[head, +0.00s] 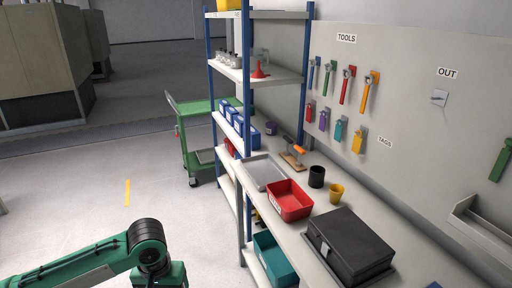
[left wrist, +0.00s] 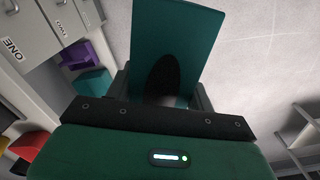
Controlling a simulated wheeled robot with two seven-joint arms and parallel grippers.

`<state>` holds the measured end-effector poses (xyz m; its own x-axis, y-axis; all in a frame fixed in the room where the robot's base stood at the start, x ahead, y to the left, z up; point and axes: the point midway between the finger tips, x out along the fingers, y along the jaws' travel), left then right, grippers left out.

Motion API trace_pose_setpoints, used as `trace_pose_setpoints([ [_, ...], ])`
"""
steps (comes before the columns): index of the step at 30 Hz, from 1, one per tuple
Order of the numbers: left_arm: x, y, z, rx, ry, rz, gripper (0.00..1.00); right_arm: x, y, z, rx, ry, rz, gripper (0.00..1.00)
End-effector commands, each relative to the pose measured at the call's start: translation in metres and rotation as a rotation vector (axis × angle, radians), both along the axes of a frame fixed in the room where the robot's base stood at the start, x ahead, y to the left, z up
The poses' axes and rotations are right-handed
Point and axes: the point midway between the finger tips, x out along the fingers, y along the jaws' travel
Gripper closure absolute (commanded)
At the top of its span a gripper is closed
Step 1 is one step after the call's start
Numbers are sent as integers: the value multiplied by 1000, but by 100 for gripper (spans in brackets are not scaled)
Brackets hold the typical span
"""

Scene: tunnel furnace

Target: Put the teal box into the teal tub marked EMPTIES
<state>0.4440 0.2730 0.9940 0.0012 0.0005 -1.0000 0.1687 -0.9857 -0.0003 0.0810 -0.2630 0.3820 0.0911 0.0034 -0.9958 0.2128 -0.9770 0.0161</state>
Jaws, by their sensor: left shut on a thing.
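The teal box (left wrist: 178,38) is held in my left gripper (left wrist: 162,98), which is shut on it in the left wrist view. The box sticks out beyond the fingers, with a dark shadow on its near face. In the head view only my left arm shows at the lower left; its gripper and the box are out of frame. A teal tub (head: 276,262) sits low under the bench in the head view, partly hidden by the bench; no marking on it is readable. My right gripper is in neither view.
A blue-post shelf rack (head: 217,100) and green cart (head: 197,137) stand behind. Floor left of the bench is clear.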

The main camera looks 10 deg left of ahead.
Motion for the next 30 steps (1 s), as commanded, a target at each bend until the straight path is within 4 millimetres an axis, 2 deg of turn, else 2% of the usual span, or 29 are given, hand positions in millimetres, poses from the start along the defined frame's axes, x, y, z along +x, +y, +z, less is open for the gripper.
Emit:
trace_pose_setpoints([
  [1, 5, -15, 5, -4, -6, -36, 68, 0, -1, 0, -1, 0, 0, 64],
  [3, 8, -31, 10, -2, -4, -80, 68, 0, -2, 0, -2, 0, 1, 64],
  [9, 14, -57, 20, -1, 0, -156, 68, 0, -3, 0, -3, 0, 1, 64],
  [21, 14, -61, 20, -1, 2, -170, 68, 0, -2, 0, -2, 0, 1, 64],
  [23, 13, -61, 15, -1, 4, -168, 68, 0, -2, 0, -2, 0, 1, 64],
  [26, 10, -62, -6, -5, 8, -165, 68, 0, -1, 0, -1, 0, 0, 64],
  [30, 0, -62, -51, -10, 12, -159, 68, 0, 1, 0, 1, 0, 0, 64],
])
